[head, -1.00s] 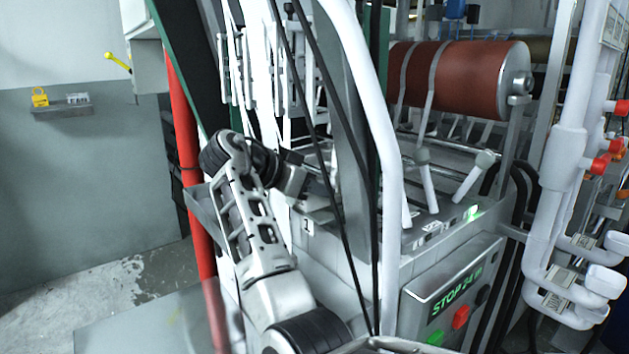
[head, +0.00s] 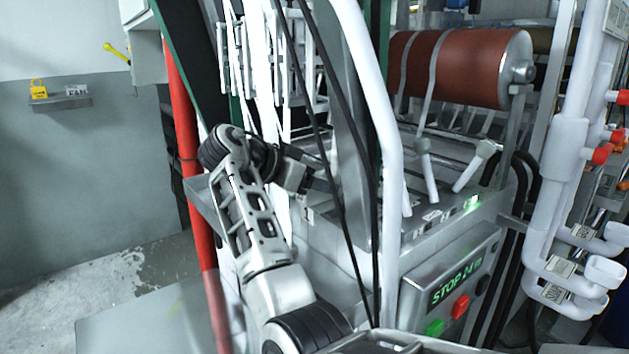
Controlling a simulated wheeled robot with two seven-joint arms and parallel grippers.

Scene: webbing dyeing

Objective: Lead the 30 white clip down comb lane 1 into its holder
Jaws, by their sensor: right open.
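My right gripper (head: 324,187) reaches in over the grey ledge of the machine, behind two thin black cables. It is open, and its fingertips are partly hidden by the cables and a grey post. I see nothing between its fingers. White webbing strands (head: 267,85) run down behind my arm from the upper left. White and grey clip-like frames (head: 305,55) hang in a row at the top middle, and I cannot tell which is the 30 white clip. A small pale label (head: 308,214) sits on the ledge edge below the gripper. Comb lane and holder are not clearly distinguishable. My left gripper is out of view.
A white bent tube (head: 378,110) and a grey post (head: 340,125) stand close right of the gripper. A red pipe (head: 184,130) stands left.

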